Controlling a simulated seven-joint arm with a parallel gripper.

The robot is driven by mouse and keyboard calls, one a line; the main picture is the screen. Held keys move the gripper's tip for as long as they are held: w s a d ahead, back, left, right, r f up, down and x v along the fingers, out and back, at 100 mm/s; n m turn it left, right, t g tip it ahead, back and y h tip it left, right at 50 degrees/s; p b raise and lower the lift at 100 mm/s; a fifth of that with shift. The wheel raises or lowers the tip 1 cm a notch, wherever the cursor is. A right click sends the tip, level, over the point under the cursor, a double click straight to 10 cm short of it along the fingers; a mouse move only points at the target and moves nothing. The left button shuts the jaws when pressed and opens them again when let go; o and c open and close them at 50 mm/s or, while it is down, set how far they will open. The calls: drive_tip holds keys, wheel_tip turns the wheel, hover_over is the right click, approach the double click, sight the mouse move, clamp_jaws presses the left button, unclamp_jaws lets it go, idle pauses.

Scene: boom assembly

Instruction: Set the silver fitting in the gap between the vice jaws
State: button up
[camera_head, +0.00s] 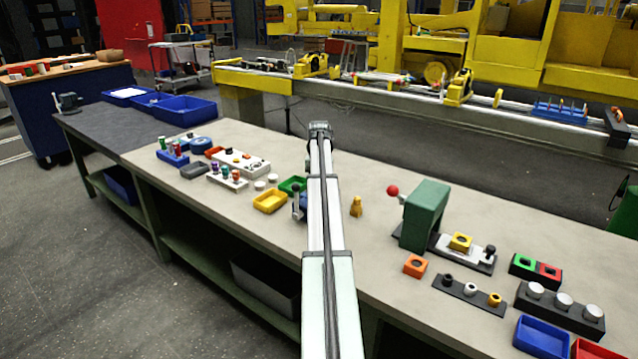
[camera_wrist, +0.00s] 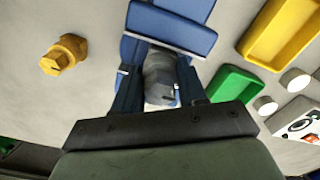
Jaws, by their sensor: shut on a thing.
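The silver fitting (camera_wrist: 158,78) is grey and shows between my fingers in the wrist view. My gripper (camera_wrist: 156,72) is shut on it. The blue vice (camera_wrist: 170,27) lies beyond the fingertips, with a wide blue block across the top. The fitting overlaps the vice in this view; I cannot tell whether it is inside the gap or above it. In the head view the blue vice (camera_head: 303,203) is mostly hidden behind my arm, and the fitting and fingers are hidden too.
A brass fitting (camera_head: 356,206) stands on the bench right of my arm. A green tray (camera_head: 288,184) and a yellow tray (camera_head: 270,200) lie close left of the vice. A green press (camera_head: 425,215) with a red knob stands farther right. Bare bench surrounds the brass fitting.

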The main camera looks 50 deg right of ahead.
drive_tip(key=shift+f, duration=0.15)
drive_tip(key=o, duration=1.1)
drive_tip(key=shift+r, duration=3.55)
